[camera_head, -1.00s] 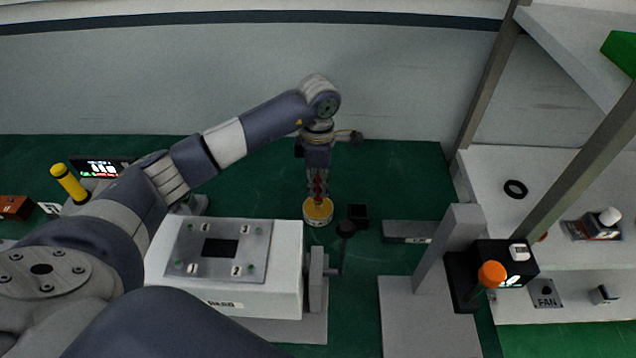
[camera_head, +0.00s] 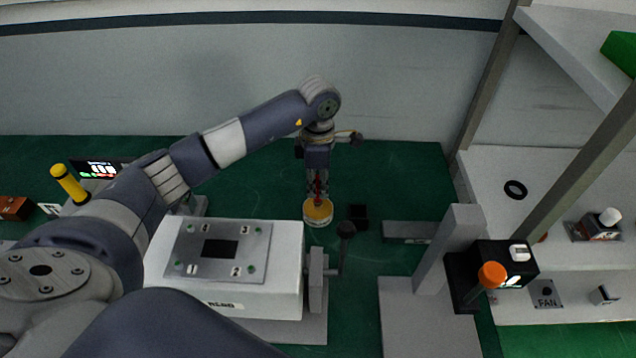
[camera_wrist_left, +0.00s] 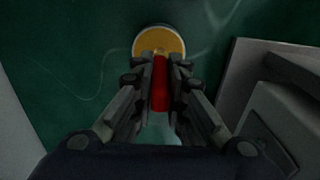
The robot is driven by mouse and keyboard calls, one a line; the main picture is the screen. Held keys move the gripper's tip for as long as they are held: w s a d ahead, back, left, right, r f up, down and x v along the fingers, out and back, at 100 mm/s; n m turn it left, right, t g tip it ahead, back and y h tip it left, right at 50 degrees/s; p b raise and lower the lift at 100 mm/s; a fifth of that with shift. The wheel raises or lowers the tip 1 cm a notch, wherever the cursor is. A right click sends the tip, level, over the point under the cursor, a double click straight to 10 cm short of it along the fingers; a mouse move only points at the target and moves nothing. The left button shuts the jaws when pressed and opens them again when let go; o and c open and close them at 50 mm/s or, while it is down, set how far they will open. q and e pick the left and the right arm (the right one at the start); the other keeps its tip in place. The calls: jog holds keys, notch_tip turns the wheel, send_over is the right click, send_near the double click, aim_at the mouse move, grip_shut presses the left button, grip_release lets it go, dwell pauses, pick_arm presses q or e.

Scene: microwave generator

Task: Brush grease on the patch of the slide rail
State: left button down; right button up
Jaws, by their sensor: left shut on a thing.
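My left gripper (camera_head: 318,188) points down and is shut on the red handle of a brush (camera_wrist_left: 160,85). The brush's lower end is at a round tin of amber grease (camera_head: 318,211) on the green floor, behind the white machine block. In the left wrist view the tin (camera_wrist_left: 158,40) lies just beyond the fingertips, and the red handle runs between the fingers. The bristles are hidden, so I cannot tell how deep they are in the grease. I cannot tell for certain which part is the slide rail; its patch is not clearly visible. My right gripper is not in view.
The white block (camera_head: 225,284) with a grey plate stands close in front of the tin, with a crank (camera_head: 345,232) on its right. A small black box (camera_head: 358,214) and a grey bar (camera_head: 405,229) are right of the tin. A shelf (camera_head: 555,180) stands at right.

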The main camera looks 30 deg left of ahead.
pick_arm(q)
jog(key=shift+w+r+p, duration=0.1)
jog(key=shift+r+p, duration=1.6)
jog(key=shift+r, duration=1.7)
jog(key=shift+r, duration=0.1)
